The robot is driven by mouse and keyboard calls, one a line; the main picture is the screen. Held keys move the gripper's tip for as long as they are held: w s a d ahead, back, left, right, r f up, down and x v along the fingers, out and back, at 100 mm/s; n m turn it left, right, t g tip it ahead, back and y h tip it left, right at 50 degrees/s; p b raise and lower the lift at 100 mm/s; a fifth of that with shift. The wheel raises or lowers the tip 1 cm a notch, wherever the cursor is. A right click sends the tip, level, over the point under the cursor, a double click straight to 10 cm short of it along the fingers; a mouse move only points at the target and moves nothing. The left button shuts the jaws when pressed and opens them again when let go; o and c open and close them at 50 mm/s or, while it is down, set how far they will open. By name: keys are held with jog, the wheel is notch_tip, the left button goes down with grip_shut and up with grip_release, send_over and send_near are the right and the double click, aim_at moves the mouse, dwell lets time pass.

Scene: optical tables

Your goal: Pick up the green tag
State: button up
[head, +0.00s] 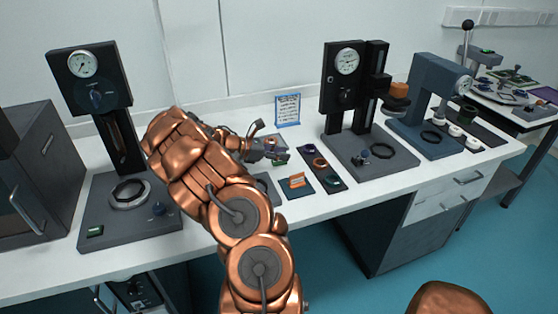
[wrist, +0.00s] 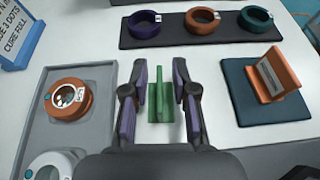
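The green tag (wrist: 161,104) stands upright on the white table in the wrist view, a thin plate on a wider foot. My gripper (wrist: 161,84) is open, with one finger on each side of the tag and a visible gap on both sides. In the head view, my gripper (head: 278,150) is low over the table beyond my copper-coloured arm. A bit of green (head: 281,159) shows by the fingertips there, and most of the tag is hidden or too small to make out.
A teal mat with an orange tag (wrist: 279,72) lies just right of the fingers. A black strip (wrist: 175,36) with purple, orange and teal rings lies beyond. A grey tray (wrist: 100,85) with rings is on the left. Presses (head: 345,75) stand around on the table.

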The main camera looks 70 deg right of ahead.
grip_shut()
